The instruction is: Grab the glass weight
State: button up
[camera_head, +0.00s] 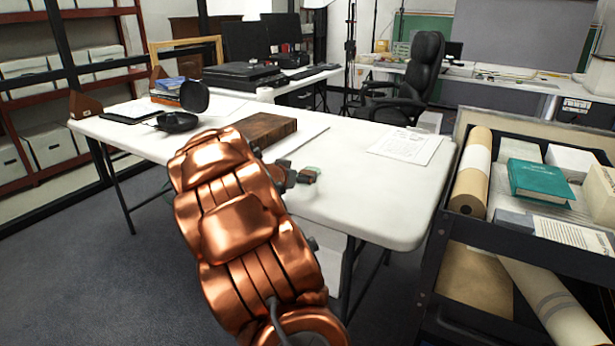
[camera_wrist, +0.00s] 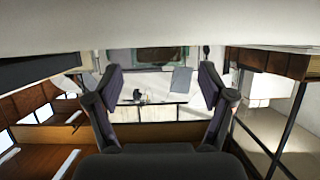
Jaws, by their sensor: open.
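I cannot pick out the glass weight with certainty in either view. My copper arm covers the table's near left part and hides most of my gripper there. In the wrist view my gripper (camera_wrist: 162,88) is open, its two dark fingers wide apart with nothing between them.
A dark cart (camera_head: 520,252) with a green book (camera_head: 540,181) stands at right. The table's front right is clear.

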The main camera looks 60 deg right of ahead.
jog(key=shift+x, duration=1.65)
jog(key=shift+a+f, duration=0.1)
jog(key=c, duration=1.4)
jog(key=shift+c, duration=0.2)
